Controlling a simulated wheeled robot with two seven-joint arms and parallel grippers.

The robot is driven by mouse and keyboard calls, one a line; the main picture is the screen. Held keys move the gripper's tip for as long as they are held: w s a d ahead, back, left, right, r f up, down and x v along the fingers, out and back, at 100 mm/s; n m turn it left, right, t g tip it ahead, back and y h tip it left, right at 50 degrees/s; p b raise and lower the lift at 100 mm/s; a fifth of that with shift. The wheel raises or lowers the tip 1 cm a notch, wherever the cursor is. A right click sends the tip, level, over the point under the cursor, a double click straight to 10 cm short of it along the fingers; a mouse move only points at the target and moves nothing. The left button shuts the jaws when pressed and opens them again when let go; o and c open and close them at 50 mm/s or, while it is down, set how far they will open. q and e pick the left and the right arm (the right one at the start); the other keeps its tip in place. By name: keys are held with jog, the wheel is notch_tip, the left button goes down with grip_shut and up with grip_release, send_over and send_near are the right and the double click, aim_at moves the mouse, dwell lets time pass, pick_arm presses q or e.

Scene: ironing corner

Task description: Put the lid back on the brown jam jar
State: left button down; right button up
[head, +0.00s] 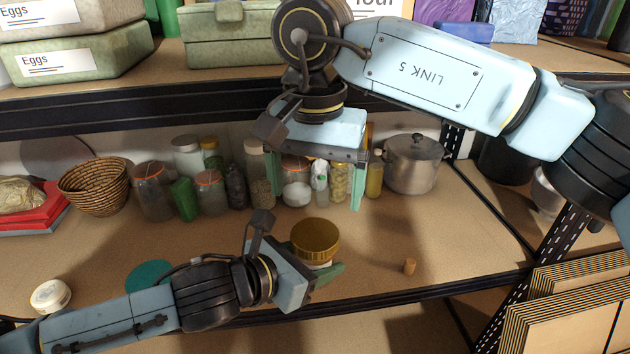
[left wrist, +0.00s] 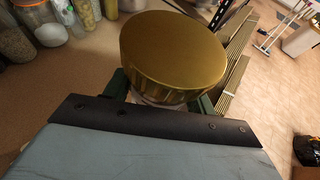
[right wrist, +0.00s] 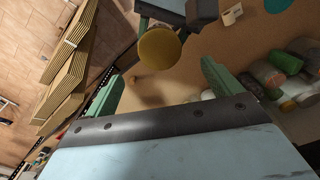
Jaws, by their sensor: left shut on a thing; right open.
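A wide gold lid (head: 315,238) sits on top of a pale jar (head: 318,265) on the lower shelf. The jar's body is mostly hidden, so I cannot tell its colour or whether the lid is fully seated. My left gripper (head: 326,274) is shut around the jar below the lid. In the left wrist view the lid (left wrist: 174,50) stands large between the green fingers. My right gripper (head: 314,192) is open and empty, above the lid with its fingers pointing down. In the right wrist view the lid (right wrist: 160,50) lies beyond the open fingers.
Several jars, a wicker basket (head: 94,186) and a steel pot (head: 414,164) stand along the back of the shelf. A small cork (head: 410,267) is to the right, a white tub (head: 50,295) and a green disc (head: 148,274) to the left. The upper shelf edge (head: 150,112) is close to my right arm.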

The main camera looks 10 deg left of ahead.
aim_at(316, 234)
jog(key=shift+n, duration=0.3)
jog(key=shift+f, duration=4)
jog(key=shift+c, duration=0.4)
jog(key=c, duration=0.9)
jog(key=m, duration=1.3)
jog(key=o, duration=1)
